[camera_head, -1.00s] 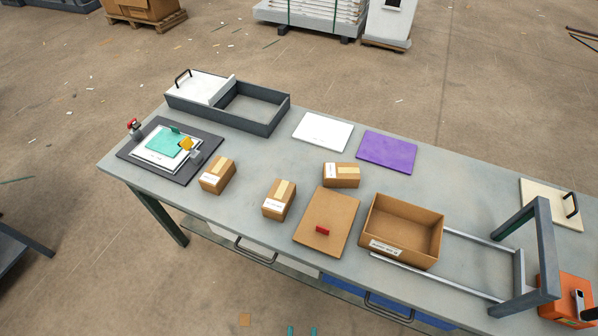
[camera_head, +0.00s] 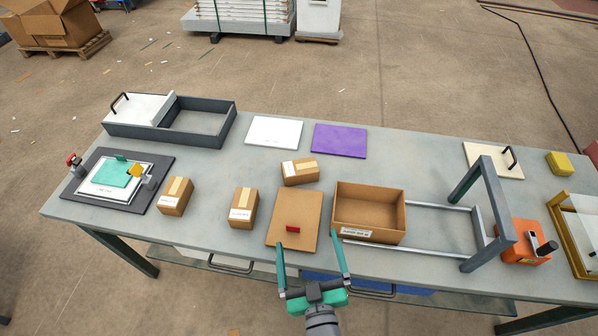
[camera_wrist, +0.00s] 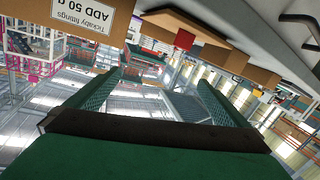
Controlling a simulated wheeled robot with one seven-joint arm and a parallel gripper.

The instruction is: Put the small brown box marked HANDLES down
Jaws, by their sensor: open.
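Three small closed brown boxes with tape and white labels stand on the table in the head view: a left one (camera_head: 175,196), a middle one (camera_head: 243,207) and a back one (camera_head: 300,170). Their labels are too small to read, so I cannot tell which is marked HANDLES. My gripper (camera_head: 308,242) is open and empty at the table's front edge, by the brown lid (camera_head: 293,212) with a red grip. In the wrist view my gripper (camera_wrist: 152,82) has nothing between its green fingers.
A larger open brown box (camera_head: 370,232) stands right of the lid, before a grey metal frame (camera_head: 490,190) and an orange device (camera_head: 522,242). A dark tray (camera_head: 215,118), white panel (camera_head: 275,131) and purple panel (camera_head: 339,140) lie at the back. Bare tabletop lies between the boxes.

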